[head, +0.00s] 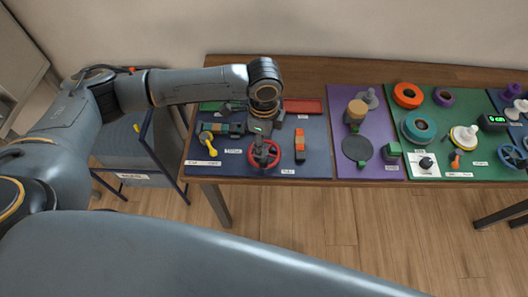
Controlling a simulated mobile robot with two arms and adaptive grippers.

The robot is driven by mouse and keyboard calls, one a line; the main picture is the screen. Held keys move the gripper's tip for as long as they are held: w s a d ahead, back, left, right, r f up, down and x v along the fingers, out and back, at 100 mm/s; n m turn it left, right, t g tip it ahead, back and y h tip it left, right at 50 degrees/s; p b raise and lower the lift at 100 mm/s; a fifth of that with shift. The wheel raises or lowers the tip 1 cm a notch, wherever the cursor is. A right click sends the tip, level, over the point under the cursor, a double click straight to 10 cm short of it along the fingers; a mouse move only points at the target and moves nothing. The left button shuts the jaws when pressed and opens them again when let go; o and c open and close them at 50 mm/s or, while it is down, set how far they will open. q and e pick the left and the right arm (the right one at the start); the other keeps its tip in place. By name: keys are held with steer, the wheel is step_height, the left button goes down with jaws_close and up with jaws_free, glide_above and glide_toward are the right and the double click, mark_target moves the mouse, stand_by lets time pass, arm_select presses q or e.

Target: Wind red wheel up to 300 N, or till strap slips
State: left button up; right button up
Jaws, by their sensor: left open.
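The red wheel (273,160) lies near the front edge of the dark blue mat, its rim showing around a dark hub. My left gripper (261,152) points down from above, over the wheel's left part, and is open. Whether its fingers touch the wheel is too small to tell. A strap cannot be made out clearly. A small green-lit display (258,129) shows just behind the wheel, partly covered by my wrist. My right gripper is not in view.
Orange and black blocks (299,145) stand right of the wheel. A yellow-handled piece (208,144) and green blocks (236,129) lie to its left. A purple mat (376,112) and a green mat (455,100) with discs and knobs continue rightward. A blue cart (135,150) stands left.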

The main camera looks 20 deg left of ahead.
mark_target(264, 159)
arm_select(q)
step_height(264, 159, down, 10)
steer(key=shift+f+p, duration=0.2)
steer(key=shift+p, duration=0.65)
jaws_close()
steer(key=c, duration=0.7)
jaws_free()
steer(key=shift+c, duration=0.2)
jaws_close()
